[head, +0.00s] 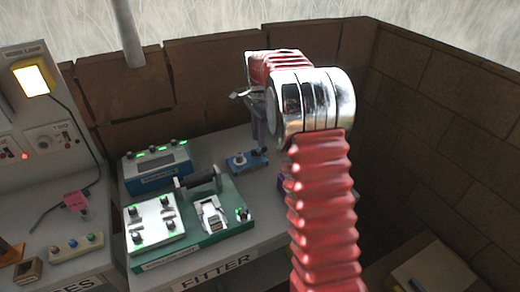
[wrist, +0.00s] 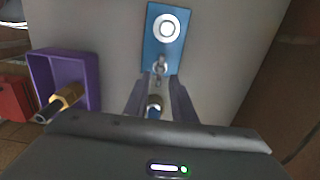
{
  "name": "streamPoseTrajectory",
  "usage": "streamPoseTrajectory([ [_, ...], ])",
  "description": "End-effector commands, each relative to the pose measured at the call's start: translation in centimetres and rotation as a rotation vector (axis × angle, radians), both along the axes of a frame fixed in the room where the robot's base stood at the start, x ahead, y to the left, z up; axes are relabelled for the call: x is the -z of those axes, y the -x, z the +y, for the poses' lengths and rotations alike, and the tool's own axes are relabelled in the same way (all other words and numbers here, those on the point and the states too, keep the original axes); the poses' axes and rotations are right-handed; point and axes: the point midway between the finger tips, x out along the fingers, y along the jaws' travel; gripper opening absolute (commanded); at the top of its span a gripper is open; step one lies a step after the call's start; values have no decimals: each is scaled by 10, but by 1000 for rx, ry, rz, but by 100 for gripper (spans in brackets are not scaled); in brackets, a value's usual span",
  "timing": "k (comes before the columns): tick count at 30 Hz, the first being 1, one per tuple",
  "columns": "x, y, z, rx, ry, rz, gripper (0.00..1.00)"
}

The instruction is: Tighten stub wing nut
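A blue plate (wrist: 150,40) with a pale round ring lies on the grey bench in the wrist view. A small metal piece, apparently the stub wing nut (wrist: 160,67), stands at its near end. My gripper (wrist: 161,80) has its two fingers apart, pointing at that end, with the metal piece between or just beyond the tips. Contact cannot be told. A small brass and blue part (wrist: 154,102) shows between the fingers closer to the palm. In the head view, my gripper (head: 260,148) points down over the blue plate (head: 255,162), and the wing nut is hidden.
A purple open box (wrist: 88,70) holding a brass fitting (wrist: 68,97) stands left of my gripper in the wrist view. A red object (wrist: 14,100) is farther left. In the head view, a green fixture (head: 215,238) and a blue box (head: 158,170) stand to the left. A brown wall rises behind.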

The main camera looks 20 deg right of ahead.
Motion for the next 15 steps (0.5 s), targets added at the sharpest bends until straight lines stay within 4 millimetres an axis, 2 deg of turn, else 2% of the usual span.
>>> streamPoseTrajectory([
  [15,11,0,0,0,0,0,23],
])
